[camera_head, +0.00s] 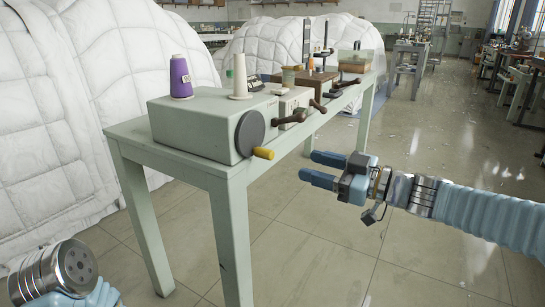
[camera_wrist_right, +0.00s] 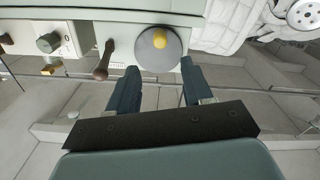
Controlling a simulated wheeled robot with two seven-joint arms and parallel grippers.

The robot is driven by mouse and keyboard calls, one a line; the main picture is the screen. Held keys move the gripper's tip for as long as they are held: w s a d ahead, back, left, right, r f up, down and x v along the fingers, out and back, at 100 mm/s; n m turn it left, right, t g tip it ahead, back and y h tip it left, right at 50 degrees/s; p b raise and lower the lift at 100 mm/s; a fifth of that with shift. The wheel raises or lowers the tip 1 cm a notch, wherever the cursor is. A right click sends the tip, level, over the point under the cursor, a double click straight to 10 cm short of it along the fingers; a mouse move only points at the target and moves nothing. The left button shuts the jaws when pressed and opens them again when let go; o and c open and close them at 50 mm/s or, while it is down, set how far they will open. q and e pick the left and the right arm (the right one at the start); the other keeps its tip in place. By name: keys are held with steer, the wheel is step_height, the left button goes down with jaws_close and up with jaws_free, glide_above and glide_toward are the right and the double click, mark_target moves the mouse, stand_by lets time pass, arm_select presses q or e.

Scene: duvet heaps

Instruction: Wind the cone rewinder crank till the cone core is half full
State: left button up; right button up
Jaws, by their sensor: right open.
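The cone rewinder is a pale grey-green box (camera_head: 190,130) on the near end of a table. Its crank is a dark grey disc (camera_head: 249,133) with a yellow handle (camera_head: 264,153) on the box's right face. A white cone core (camera_head: 239,77) stands on top; I cannot make out how much yarn it carries. A purple yarn cone (camera_head: 180,78) stands left of it. My right gripper (camera_head: 309,166) is open and empty, right of the handle and apart from it. In the right wrist view, the disc (camera_wrist_right: 150,53) and yellow handle (camera_wrist_right: 160,40) show just beyond and between the open fingers (camera_wrist_right: 159,67). The left gripper's fingers are out of view.
A wooden box (camera_head: 306,79) and other devices stand farther along the pale green table (camera_head: 185,170). White duvet heaps (camera_head: 60,110) fill the left. The floor right of the table is clear.

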mark_target(273, 156)
steer(key=p+x, duration=0.1)
steer(key=x, duration=1)
steer(key=shift+p, duration=0.3)
steer(key=shift+c, duration=0.3)
jaws_close()
steer(key=shift+f, duration=0.1)
